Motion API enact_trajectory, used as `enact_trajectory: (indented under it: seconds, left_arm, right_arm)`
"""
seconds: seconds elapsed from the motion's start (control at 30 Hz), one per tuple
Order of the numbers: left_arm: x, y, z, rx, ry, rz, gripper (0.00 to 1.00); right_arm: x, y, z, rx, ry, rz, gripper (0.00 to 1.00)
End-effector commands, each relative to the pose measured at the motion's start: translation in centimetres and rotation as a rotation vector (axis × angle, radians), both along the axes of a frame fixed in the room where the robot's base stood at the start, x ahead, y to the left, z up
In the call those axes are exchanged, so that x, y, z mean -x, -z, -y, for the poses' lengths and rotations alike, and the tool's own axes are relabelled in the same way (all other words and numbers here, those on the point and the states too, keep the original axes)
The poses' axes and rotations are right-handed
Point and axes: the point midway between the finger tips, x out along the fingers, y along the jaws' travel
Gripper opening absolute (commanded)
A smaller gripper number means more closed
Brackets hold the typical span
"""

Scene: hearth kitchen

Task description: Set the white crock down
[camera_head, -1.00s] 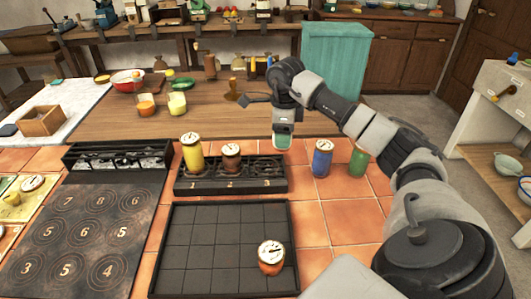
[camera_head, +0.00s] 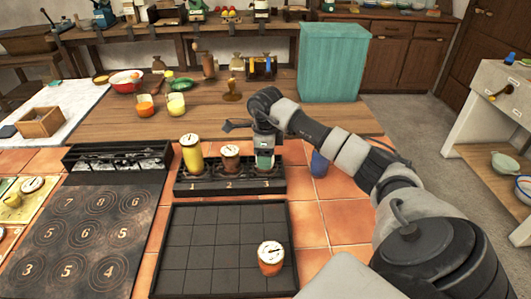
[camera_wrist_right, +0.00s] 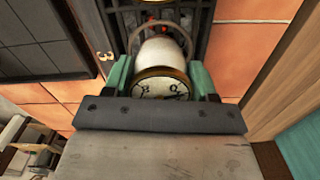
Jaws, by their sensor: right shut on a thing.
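My right gripper (camera_head: 265,162) is shut on the white crock (camera_wrist_right: 163,52), which has a dial lid (camera_wrist_right: 160,84) facing the wrist camera. The teal fingers (camera_wrist_right: 160,80) grip it from both sides. In the head view the gripper mostly hides the crock. It is at slot 3 of the black numbered rack (camera_head: 230,188), at the rack's right end; I cannot tell whether its base touches. A yellow crock (camera_head: 191,160) stands at slot 1 and a brown one (camera_head: 230,161) at slot 2. My left gripper is not in view.
A blue crock (camera_head: 319,167) stands right of the rack, partly behind my right arm. An orange-red crock (camera_head: 270,264) stands in the dark gridded tray (camera_head: 200,245) in front. A numbered board (camera_head: 75,240) lies left. Red tiles right of the tray are clear.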

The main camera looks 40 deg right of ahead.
Motion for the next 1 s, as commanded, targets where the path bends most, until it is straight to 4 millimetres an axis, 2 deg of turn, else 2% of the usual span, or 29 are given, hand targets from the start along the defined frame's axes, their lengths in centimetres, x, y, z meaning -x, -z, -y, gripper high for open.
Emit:
enact_trajectory:
  seconds: [0.03,0.2,0.43,0.57,0.67,1.0]
  left_arm:
    - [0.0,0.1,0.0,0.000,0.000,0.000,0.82]
    - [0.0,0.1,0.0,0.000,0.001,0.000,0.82]
    - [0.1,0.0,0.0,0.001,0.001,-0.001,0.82]
    - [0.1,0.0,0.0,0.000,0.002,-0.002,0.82]
    - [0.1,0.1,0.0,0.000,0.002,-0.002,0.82]
    - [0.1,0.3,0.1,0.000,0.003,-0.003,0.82]
  right_arm:
    - [0.0,0.1,0.0,0.001,0.000,-0.001,0.60]
    - [0.0,0.1,0.0,0.001,0.000,-0.001,0.82]
    - [0.0,0.0,0.0,0.000,0.000,0.000,0.82]
    - [-0.1,-0.8,0.0,0.000,0.000,0.003,0.82]
    - [-0.1,-2.3,0.1,0.002,0.001,0.005,0.82]
    - [-0.1,-9.5,0.0,0.001,0.001,0.005,0.82]
